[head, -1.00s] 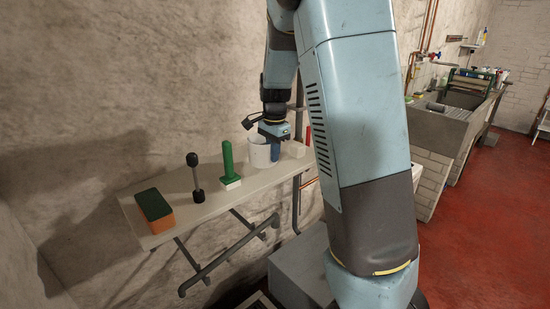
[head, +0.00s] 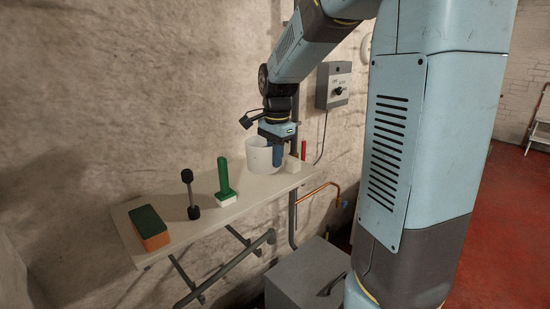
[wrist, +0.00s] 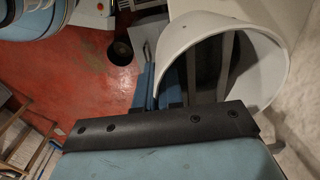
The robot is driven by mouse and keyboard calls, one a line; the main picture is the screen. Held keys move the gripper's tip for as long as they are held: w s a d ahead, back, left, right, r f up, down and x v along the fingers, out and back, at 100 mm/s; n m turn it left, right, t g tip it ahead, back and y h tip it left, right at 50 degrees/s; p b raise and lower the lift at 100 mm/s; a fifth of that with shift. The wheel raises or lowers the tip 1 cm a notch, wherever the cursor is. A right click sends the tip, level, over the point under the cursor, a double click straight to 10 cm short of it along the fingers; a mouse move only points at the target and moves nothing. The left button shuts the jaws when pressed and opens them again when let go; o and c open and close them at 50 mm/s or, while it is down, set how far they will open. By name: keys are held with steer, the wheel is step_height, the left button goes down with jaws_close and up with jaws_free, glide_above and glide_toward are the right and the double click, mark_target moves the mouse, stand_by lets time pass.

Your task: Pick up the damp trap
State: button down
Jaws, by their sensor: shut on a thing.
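The damp trap, which I take to be the open white tub (head: 255,157), is at the right part of the wall shelf in the head view. It is upright. In the wrist view the tub (wrist: 272,75) fills the upper right, with its wide rim facing the camera. My gripper (head: 278,160) points down at the tub's right side, its blue fingers shut on the tub's wall. In the wrist view my gripper (wrist: 160,85) is at the tub's left edge. The exact contact is partly hidden, and I cannot tell whether the tub's base touches the shelf.
On the shelf (head: 178,230) stand an orange and green sponge (head: 149,228), a dark double-ended tool (head: 191,195), a green-handled brush (head: 224,180), a white block (head: 292,164) and a red upright item (head: 303,150). A grey box (head: 307,272) stands below. A switch box (head: 335,85) hangs behind.

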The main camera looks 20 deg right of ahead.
steer(key=s+r, duration=0.2)
steer(key=s, duration=0.4)
steer(key=shift+a+r, duration=0.25)
steer(key=shift+r, duration=0.15)
steer(key=shift+s, duration=0.2)
stand_by(1.0)
